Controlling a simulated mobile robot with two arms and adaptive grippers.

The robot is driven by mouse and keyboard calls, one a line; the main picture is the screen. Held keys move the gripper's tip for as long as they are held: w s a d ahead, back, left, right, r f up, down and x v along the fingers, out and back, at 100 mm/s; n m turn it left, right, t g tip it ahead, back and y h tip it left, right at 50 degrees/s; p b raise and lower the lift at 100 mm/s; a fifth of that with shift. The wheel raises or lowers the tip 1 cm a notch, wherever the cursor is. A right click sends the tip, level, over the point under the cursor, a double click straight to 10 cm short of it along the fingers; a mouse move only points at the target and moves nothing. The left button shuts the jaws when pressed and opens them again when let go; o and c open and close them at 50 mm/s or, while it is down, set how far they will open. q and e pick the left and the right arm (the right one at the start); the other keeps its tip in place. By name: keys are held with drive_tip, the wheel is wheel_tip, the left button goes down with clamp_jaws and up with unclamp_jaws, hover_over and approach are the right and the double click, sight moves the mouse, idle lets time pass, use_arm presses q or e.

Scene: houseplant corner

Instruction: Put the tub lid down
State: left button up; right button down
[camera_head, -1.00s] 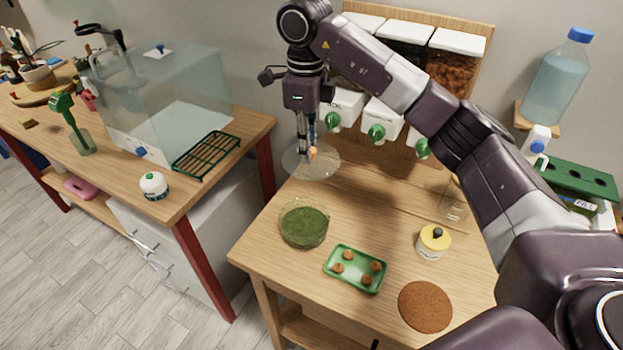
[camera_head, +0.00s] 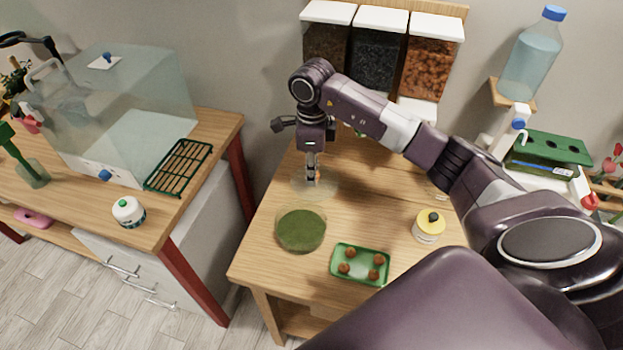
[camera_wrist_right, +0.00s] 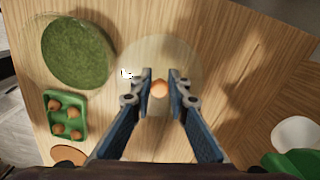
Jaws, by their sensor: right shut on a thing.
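The tub lid (camera_head: 329,190) is a clear round disc with a small orange knob, and it also shows in the wrist view (camera_wrist_right: 185,60). My right gripper (camera_head: 312,178) points down and is shut on the knob, which sits between the fingertips in the wrist view (camera_wrist_right: 160,88). The lid is level, over the back left of the wooden table; I cannot tell whether it touches the top. The round clear tub (camera_head: 301,230) with green contents stands open just in front of it. My left gripper is not in view.
A green tray (camera_head: 360,264) with several brown balls and a yellow-topped jar (camera_head: 429,228) stand on the table. Filled dispensers (camera_head: 377,60) hang at the back. A brown disc (camera_wrist_right: 68,155) lies near the tray. The table right of the lid is largely clear.

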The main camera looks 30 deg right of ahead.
wheel_tip(320, 180, down, 3)
drive_tip(key=shift+f+p, duration=0.15)
drive_tip(key=shift+p, duration=0.3)
drive_tip(key=shift+f, duration=0.25)
drive_tip(key=c, duration=1.8)
unclamp_jaws()
drive_tip(key=shift+c, duration=0.2)
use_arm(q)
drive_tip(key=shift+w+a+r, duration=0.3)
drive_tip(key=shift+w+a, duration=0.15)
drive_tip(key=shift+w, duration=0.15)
